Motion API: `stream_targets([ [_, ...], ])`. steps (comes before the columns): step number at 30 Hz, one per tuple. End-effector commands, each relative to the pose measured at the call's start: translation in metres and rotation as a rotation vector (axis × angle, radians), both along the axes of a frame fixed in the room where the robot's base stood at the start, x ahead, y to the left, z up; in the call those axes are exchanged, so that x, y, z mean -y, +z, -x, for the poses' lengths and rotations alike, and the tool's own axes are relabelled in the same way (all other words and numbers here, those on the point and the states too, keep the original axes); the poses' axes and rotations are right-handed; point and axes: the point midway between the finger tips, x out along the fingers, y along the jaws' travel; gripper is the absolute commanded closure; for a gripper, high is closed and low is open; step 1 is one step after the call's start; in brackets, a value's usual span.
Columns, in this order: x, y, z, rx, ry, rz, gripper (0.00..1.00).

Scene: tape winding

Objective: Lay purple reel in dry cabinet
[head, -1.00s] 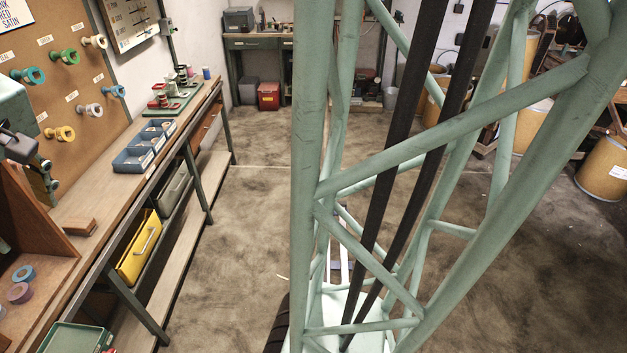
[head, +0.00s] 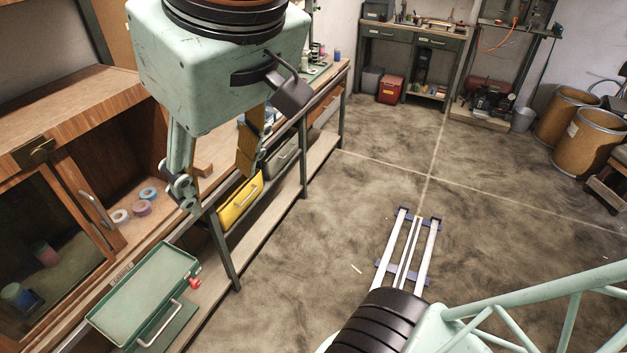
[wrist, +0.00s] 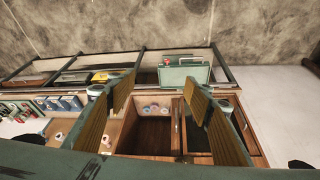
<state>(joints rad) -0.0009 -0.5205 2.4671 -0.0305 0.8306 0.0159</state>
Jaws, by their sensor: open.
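A purple reel (head: 141,208) lies flat on a wooden surface at the left, between a blue reel (head: 149,193) and a pale reel (head: 120,215). Beside them is a wooden cabinet with a glass-fronted door (head: 42,262) and an upright metal handle (head: 97,210); an uncovered dark bay is next to the door. The wrist view shows the small reels (wrist: 155,108) in front of this dark bay. My gripper (head: 216,188) is open and empty, its fingers spread wide above the bench. The fingers also show in the wrist view (wrist: 160,92), apart from the reels.
A green tray with a handle (head: 150,285) sits in front of the cabinet. A yellow bin (head: 240,202) hangs under the bench. Dimly seen reels (head: 16,296) are behind the glass.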

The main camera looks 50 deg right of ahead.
Motion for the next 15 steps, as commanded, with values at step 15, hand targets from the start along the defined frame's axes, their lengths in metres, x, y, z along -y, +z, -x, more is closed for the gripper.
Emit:
stream_targets([
  [15,-0.007,-0.008,0.05,-0.024,0.002,-0.023,0.53],
])
